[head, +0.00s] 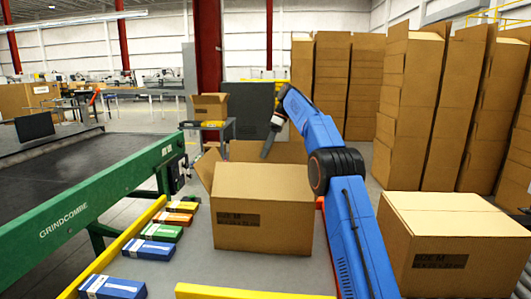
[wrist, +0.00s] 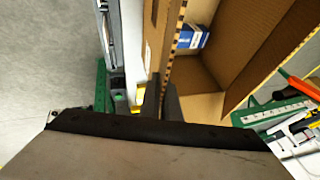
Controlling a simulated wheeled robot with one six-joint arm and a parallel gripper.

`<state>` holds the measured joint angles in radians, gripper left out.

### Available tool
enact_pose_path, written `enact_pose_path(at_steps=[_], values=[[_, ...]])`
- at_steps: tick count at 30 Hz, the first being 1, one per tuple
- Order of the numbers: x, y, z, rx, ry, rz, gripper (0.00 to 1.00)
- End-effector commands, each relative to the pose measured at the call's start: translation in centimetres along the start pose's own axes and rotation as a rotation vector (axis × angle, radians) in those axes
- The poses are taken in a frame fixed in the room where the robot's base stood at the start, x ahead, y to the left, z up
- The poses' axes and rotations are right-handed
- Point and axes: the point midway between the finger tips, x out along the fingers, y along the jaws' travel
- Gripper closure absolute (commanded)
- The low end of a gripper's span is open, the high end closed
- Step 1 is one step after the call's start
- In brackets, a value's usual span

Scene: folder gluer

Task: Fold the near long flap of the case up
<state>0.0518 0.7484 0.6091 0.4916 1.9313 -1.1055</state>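The open brown case (head: 262,190), marked SIZE M, stands upright on the grey table. Its left flap (head: 206,168) leans up and outward, and a cardboard panel (head: 245,150) rises along its far side. I cannot tell how the near long flap lies against the plain near face. My gripper (head: 266,150) reaches down over the far side of the case, in front of that panel. In the wrist view, its two dark fingers (wrist: 163,98) are close together at a cardboard edge (wrist: 168,55). Whether they pinch it is unclear. A blue carton (wrist: 190,37) shows inside the case.
Several coloured cartons (head: 163,233) lie on the table to the left, beside a yellow rail (head: 122,243). Another yellow rail (head: 245,292) borders the near edge. A green conveyor (head: 110,195) stands left. A closed case (head: 450,240) is at right, with tall cardboard stacks (head: 410,90) behind.

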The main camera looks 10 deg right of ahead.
Motion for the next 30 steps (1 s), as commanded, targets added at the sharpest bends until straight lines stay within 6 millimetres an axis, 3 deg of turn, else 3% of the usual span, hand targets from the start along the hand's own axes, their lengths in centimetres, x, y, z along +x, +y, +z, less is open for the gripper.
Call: enact_pose_path(at_steps=[13, 15, 16, 30], values=[[0.07, 0.07, -0.02, 0.002, 0.000, -0.004, 1.00], [0.07, 0.06, -0.02, 0.002, 0.000, -0.004, 0.81], [0.07, 0.06, -0.02, 0.002, 0.000, -0.004, 0.78], [-0.10, -0.22, -0.05, -0.007, 0.001, 0.018, 0.78]])
